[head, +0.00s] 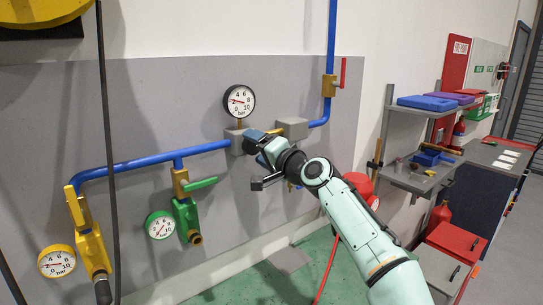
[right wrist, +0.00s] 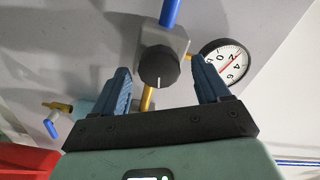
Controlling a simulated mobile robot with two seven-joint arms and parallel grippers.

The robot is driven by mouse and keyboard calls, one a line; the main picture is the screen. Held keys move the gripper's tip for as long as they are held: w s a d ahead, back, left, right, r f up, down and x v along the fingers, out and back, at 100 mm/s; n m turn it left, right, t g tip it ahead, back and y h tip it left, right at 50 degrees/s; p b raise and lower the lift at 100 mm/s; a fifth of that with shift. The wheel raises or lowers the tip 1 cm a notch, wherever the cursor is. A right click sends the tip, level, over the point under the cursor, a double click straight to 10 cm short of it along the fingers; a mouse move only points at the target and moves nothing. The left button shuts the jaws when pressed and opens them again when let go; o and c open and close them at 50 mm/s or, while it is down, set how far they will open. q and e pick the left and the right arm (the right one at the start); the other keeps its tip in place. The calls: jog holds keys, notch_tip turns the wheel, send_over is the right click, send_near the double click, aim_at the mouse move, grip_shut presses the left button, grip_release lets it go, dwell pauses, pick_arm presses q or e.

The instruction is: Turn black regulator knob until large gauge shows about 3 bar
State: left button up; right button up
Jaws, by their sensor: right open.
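The black regulator knob (right wrist: 158,70), with a white index line pointing down, sits on a grey regulator body (right wrist: 165,38) in the right wrist view. My right gripper (right wrist: 160,66) is open, its blue fingers on either side of the knob with visible gaps. In the head view my right gripper (head: 257,160) is at the regulator body (head: 234,141) and hides the knob. The large white gauge (head: 239,101) is above the body; its red needle points left, near the 2 mark. The gauge appears inverted in the right wrist view (right wrist: 228,62). My left gripper is not in view.
Blue pipe (head: 150,163) runs along the grey wall panel. Left are a green valve (head: 186,213), a green-rimmed gauge (head: 160,225) and a yellow-rimmed gauge (head: 57,261). A grey box (head: 292,127) is just right of the regulator. A red cylinder (head: 358,186) stands beyond my right arm.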

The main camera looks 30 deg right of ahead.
pick_arm(q)
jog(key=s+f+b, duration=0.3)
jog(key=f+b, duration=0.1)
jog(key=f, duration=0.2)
jog(key=shift+b, duration=0.35)
pick_arm(e)
jog(key=s+d, duration=0.1)
jog(key=s, duration=1.1)
jog(key=shift+s, duration=0.4)
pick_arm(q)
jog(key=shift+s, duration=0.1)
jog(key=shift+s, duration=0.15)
